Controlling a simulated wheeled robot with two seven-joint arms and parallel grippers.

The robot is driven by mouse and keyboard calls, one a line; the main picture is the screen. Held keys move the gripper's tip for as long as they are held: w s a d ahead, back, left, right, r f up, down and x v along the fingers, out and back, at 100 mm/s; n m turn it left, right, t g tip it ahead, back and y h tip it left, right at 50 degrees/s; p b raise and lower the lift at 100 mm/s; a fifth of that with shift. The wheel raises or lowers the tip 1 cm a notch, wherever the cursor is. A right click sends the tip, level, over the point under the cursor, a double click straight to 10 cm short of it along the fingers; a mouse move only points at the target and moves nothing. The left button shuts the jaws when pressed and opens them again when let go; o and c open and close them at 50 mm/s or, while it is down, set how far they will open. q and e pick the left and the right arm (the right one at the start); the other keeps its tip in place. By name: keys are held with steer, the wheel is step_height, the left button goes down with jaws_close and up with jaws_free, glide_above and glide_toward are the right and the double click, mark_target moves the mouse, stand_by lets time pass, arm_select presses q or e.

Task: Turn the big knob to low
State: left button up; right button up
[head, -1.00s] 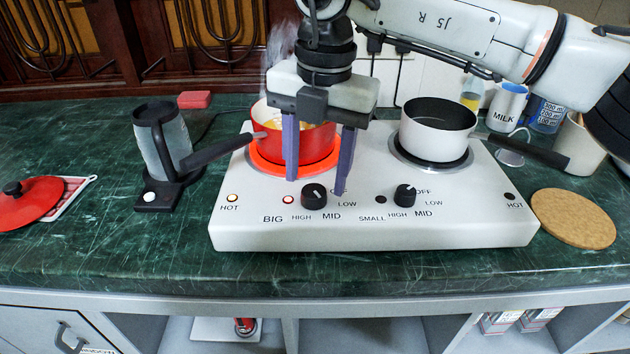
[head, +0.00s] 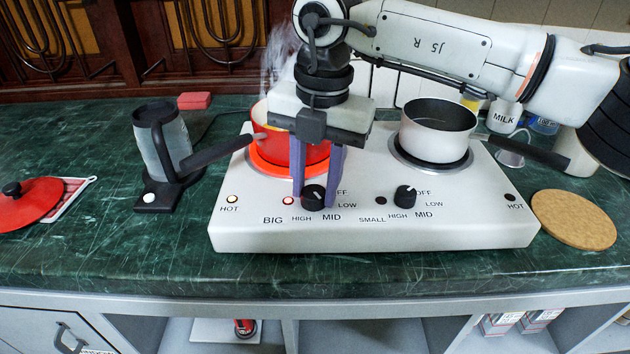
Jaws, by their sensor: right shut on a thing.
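The big knob (head: 313,197) is a black dial with a white mark, on the front left of the white two-burner stove (head: 370,237). HIGH, MID, LOW and a partly hidden OFF are printed around it. Its white mark leans to the upper right. My right gripper (head: 314,200) points down from above and is shut on the big knob, one purple finger on each side. The small knob (head: 405,196) sits to the right and is untouched. My left gripper is not in view.
A steaming red pot (head: 300,152) stands on the glowing left burner, just behind my fingers. A white pot (head: 438,122) stands on the right burner. A kettle (head: 163,145) stands left of the stove; a cork mat (head: 573,218) lies to its right.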

steer(key=shift+n, duration=0.4)
steer(key=shift+r+n, duration=0.1)
steer(key=shift+n, duration=0.5)
steer(key=n+p, duration=0.1)
steer(key=n, duration=0.3)
steer(key=shift+w+p, duration=0.1)
steer(key=shift+p, duration=0.2)
steer(key=shift+n+g+p, duration=0.3)
steer(key=shift+n+p, duration=0.1)
steer(key=shift+n, duration=1.6)
steer(key=o, duration=1)
steer(key=shift+o, duration=0.2)
